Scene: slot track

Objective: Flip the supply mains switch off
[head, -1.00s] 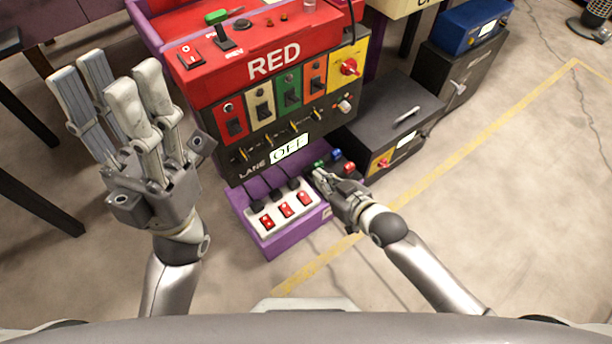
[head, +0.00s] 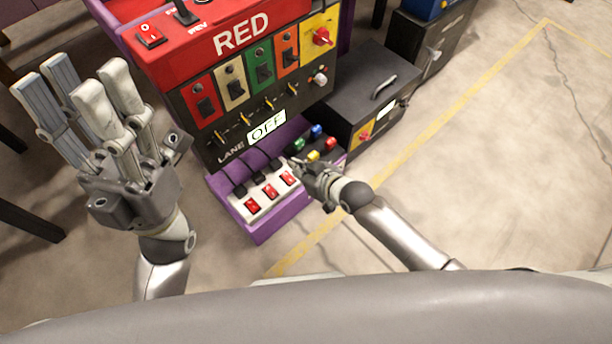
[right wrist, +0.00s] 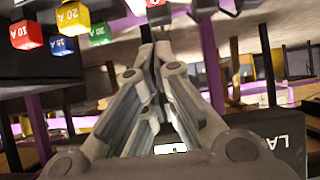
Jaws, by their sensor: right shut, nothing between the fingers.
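Which control is the supply mains switch is not marked clearly. A black box (head: 375,75) on the right has a yellow plate with a red knob (head: 365,134). A white strip (head: 268,192) in a purple tray holds red rocker switches (head: 270,191) and black plugs. My right gripper (head: 294,163) is shut and empty at the strip's right end, beside the coloured fuse blocks; its closed fingers fill the middle of the right wrist view (right wrist: 155,50). Contact cannot be told. My left gripper (head: 75,85) is open and empty, raised left of the console.
Fuse blocks, including a red one (head: 330,143), sit right of the strip. The floor (head: 480,190) to the right is clear.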

